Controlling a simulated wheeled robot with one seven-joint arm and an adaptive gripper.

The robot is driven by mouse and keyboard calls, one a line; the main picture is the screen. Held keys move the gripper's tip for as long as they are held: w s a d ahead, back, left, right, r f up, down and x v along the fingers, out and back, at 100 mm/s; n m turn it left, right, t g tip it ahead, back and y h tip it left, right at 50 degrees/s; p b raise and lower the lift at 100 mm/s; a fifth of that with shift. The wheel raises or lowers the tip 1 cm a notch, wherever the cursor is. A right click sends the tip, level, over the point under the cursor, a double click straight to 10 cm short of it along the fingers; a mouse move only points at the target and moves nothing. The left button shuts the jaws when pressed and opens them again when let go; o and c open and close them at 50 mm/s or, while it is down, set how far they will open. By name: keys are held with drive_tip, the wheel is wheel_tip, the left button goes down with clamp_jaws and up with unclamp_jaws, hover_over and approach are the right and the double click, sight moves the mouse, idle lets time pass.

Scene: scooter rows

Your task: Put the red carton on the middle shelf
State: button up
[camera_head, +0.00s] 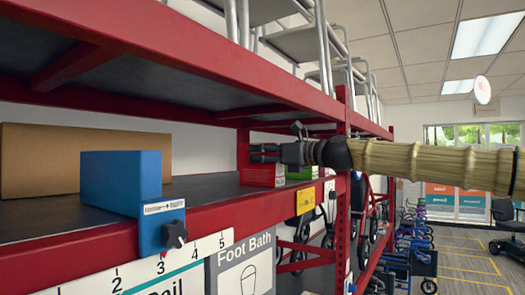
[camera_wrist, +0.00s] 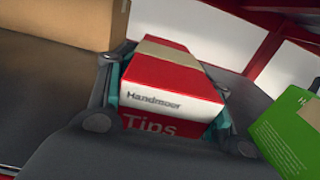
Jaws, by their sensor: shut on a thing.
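The red carton (camera_head: 262,174) is on the dark middle shelf (camera_head: 215,190) of the red rack, near its right end. In the wrist view the carton (camera_wrist: 170,82) shows a white band with lettering and the word "Tips" on its near face. My gripper (camera_head: 265,153) reaches in from the right at the carton's top. In the wrist view my gripper (camera_wrist: 165,130) has one finger on each side of the carton and is shut on it. Whether the carton's underside touches the shelf is hard to tell.
A green carton (camera_head: 301,172) stands close to the right of the red one and shows in the wrist view (camera_wrist: 290,138). A brown box (camera_head: 40,150) and a blue box (camera_head: 120,180) stand at left. A red upright (camera_head: 342,190) is at right. Shelf between blue and red is clear.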

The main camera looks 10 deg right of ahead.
drive_tip(key=shift+s+a+r, duration=0.1)
drive_tip(key=shift+s+r, duration=0.05)
drive_tip(key=shift+a, duration=0.1)
drive_tip(key=o, duration=1.3)
drive_tip(key=shift+f, duration=0.2)
drive_tip(key=shift+c, duration=0.2)
drive_tip(key=shift+r, duration=0.2)
drive_tip(key=shift+s+d+f+b, duration=0.1)
drive_tip(key=shift+s+d+b, duration=0.2)
drive_tip(key=shift+d+b, duration=0.15)
drive_tip(key=b+v, duration=0.4)
drive_tip(key=v, duration=0.7)
drive_tip(key=shift+a, duration=0.1)
